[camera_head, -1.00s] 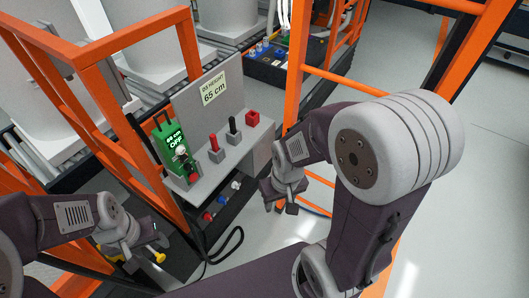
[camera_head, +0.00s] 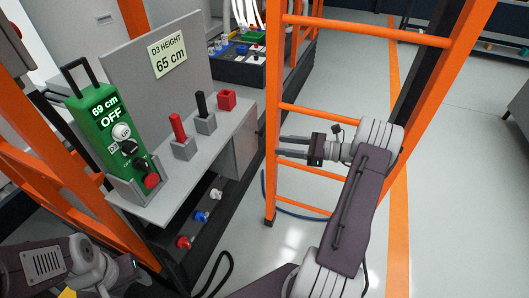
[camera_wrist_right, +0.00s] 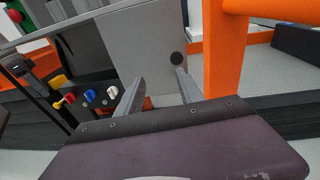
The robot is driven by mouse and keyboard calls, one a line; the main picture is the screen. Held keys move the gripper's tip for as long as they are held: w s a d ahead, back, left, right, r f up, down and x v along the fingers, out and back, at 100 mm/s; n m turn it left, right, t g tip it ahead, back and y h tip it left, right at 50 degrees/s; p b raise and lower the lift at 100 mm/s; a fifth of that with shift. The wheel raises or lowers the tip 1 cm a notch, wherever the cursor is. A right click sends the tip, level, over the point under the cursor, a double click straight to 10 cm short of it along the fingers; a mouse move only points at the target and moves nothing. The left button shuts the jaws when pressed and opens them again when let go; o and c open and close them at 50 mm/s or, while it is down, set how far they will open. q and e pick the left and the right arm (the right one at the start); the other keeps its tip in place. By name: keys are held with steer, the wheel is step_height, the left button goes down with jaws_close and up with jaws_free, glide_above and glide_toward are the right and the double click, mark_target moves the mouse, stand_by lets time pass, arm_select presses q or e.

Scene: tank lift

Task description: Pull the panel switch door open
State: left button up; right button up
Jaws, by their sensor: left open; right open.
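The panel's grey cabinet door (camera_head: 244,150) is below the right end of the grey console. It looks shut. In the right wrist view the grey door face (camera_wrist_right: 150,40) has a dark round knob (camera_wrist_right: 177,59) near its right edge. My right gripper (camera_head: 280,146) is open and empty, to the right of the door and apart from it. In the wrist view its fingers (camera_wrist_right: 160,77) point at the door, with the knob just beyond the right fingertip. My left gripper (camera_head: 103,288) is at the bottom left edge, its fingers mostly out of frame.
The console (camera_head: 190,170) carries a green box (camera_head: 115,130) reading 69 cm OFF, a red lever (camera_head: 178,128), a black lever (camera_head: 202,105) and a red block (camera_head: 227,99). Coloured plugs (camera_head: 201,216) sit below. An orange frame post (camera_head: 272,110) stands beside the door. Floor is clear at right.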

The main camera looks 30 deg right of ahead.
mark_target(252, 144)
arm_select(q)
steer(key=f, duration=0.1)
steer(key=f+b, duration=0.2)
steer(key=shift+w+a+f, duration=0.1)
steer(key=shift+w, duration=0.2)
arm_select(e)
steer(key=w+a, duration=0.1)
steer(key=w, duration=0.1)
steer(key=w+m+t, duration=0.1)
steer(key=w, duration=0.1)
steer(key=w+a+t, duration=0.1)
steer(key=w, duration=0.2)
steer(key=shift+a, duration=0.3)
steer(key=shift+c, duration=0.3)
jaws_close()
stand_by(0.4)
